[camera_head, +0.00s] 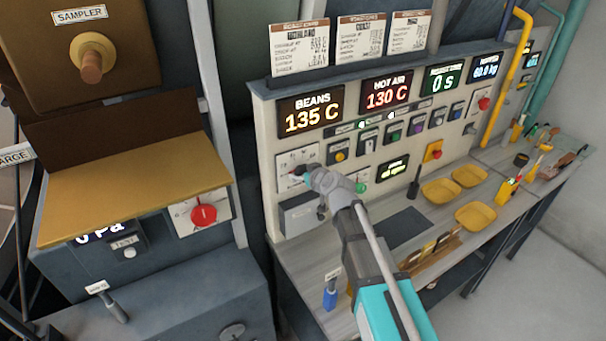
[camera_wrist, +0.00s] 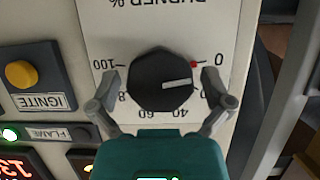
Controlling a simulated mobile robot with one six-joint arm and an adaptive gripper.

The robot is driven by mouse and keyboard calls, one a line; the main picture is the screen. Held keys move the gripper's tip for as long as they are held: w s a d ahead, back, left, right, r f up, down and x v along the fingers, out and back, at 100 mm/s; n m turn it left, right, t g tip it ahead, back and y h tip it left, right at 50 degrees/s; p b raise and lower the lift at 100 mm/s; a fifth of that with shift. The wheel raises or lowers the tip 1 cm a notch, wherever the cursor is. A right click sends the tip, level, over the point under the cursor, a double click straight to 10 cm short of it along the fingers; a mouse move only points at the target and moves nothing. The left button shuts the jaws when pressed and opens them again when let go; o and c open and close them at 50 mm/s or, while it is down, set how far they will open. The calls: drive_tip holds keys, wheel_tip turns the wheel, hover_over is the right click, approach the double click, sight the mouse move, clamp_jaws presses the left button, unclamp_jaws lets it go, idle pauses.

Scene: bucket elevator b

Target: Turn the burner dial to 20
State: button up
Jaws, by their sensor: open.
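The black burner dial (camera_wrist: 160,82) fills the middle of the wrist view, on a white plate (camera_wrist: 225,25) whose "BURNER %" label appears upside down. Its white pointer line points to the right, between the 0 mark with a red dot and the partly hidden marks below it. The 20 mark is mostly covered by my right finger. My gripper (camera_wrist: 160,74) is open, with one finger on each side of the dial and a visible gap on both sides. In the head view the gripper (camera_head: 308,172) is in front of the burner plate (camera_head: 285,160), mostly hiding the dial.
The ignite button (camera_wrist: 22,74) and flame light (camera_wrist: 11,133) are beside the dial. Displays read beans 135 C (camera_head: 311,113) and hot air 130 C (camera_head: 387,92). A grey box (camera_head: 298,216) is below the dial. Yellow trays (camera_head: 441,191) stand on the counter at right.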

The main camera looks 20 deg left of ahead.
drive_tip(key=c, duration=1)
drive_tip(key=shift+m, duration=0.3)
drive_tip(key=shift+w+m+g+y+b, duration=0.1)
drive_tip(key=shift+m+g+y+b, duration=0.2)
drive_tip(key=shift+m+g+y, duration=0.6)
drive_tip(key=shift+m+g+y+b, duration=0.3)
drive_tip(key=shift+m+y+b, duration=0.2)
drive_tip(key=shift+m, duration=1)
